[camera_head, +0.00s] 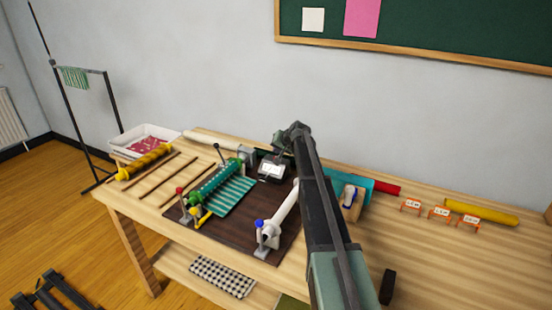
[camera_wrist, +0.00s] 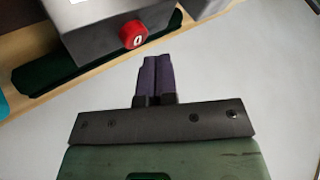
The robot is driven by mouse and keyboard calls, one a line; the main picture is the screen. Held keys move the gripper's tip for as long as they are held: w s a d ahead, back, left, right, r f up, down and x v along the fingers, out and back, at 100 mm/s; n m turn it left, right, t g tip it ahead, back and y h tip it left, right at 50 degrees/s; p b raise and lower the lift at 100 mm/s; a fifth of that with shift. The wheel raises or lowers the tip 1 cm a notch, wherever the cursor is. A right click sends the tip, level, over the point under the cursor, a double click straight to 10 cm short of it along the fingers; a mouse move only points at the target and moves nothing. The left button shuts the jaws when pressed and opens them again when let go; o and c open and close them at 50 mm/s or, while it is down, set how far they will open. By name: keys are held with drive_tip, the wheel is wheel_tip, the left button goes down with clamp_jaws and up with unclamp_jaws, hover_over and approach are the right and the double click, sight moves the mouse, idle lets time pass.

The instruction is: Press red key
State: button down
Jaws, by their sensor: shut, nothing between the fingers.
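The red key (camera_wrist: 133,36) is a round red button with a white mark like a 0, on the face of a grey box (camera_wrist: 92,32) in the wrist view. My gripper (camera_wrist: 158,60) is shut and empty. Its dark fingertips are just below and to the right of the key in that picture, with a visible gap between them. In the head view, my gripper (camera_head: 280,138) is near the back of the table, beside a dark device with a white label (camera_head: 271,170). The red key cannot be made out there.
The wooden table (camera_head: 400,255) holds a dark brown board (camera_head: 240,230) with a green roller (camera_head: 214,184) and a white roller (camera_head: 284,212). A red roll (camera_head: 386,188), a yellow roll (camera_head: 482,213) and small price signs (camera_head: 440,213) lie to the right.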

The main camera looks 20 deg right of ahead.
drive_tip(key=shift+f, duration=0.1)
drive_tip(key=shift+f+b, duration=0.3)
drive_tip(key=shift+b, duration=0.1)
drive_tip(key=shift+f+b, duration=0.5)
idle(0.4)
drive_tip(key=shift+r+p, duration=0.9)
drive_tip(key=shift+r, duration=0.05)
wheel_tip(320, 180, up, 5)
drive_tip(key=p, duration=0.5)
idle(0.3)
